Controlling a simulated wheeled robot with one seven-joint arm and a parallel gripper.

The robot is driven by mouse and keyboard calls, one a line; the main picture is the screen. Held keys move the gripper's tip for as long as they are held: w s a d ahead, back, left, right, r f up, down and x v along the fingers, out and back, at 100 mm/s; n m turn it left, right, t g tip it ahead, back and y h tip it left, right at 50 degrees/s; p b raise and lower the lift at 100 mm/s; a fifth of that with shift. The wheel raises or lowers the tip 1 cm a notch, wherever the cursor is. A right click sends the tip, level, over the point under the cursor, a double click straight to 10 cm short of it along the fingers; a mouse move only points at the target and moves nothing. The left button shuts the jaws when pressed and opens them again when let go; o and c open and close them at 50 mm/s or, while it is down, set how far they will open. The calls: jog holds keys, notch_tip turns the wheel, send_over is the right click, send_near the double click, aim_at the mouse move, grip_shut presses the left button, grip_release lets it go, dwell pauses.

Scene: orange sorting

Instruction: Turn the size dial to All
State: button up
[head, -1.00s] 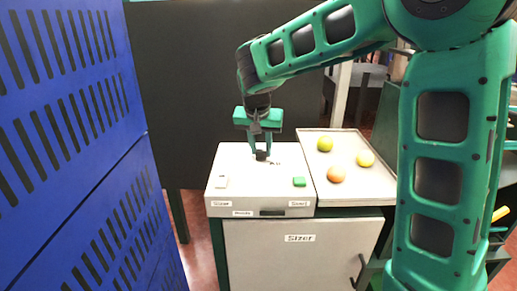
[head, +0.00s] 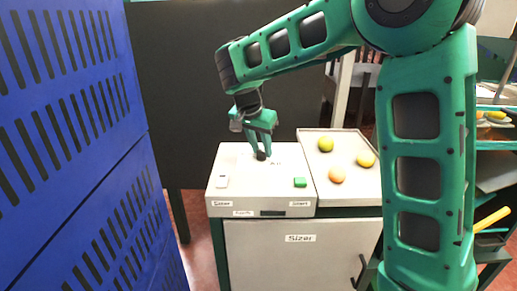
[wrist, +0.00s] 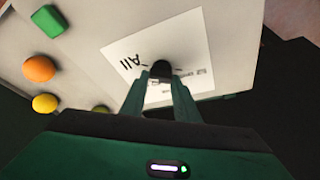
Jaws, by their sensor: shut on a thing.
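The size dial (head: 261,156) is a small dark knob on top of the white sizer box (head: 240,180). My gripper (head: 262,152) comes down on it from above, tilted, and its two fingers are shut on the knob. In the wrist view the dark dial (wrist: 161,70) sits between the green fingertips of my gripper (wrist: 160,80). A white label card (wrist: 125,50) lies under the dial, with "All" printed to its left in that view. Other print on the card is partly hidden by the fingers. I cannot tell which mark the dial points to.
Blue slatted crates (head: 80,130) rise close on the left.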

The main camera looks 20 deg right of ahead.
jog(key=shift+w+a+r, duration=0.1)
jog(key=shift+w+a, duration=0.05)
jog(key=shift+a, duration=0.15)
jog(key=o, duration=1)
jog(key=shift+o, duration=0.2)
jog(key=shift+d, duration=0.1)
jog(key=v, duration=1)
jog(key=shift+r, duration=0.25)
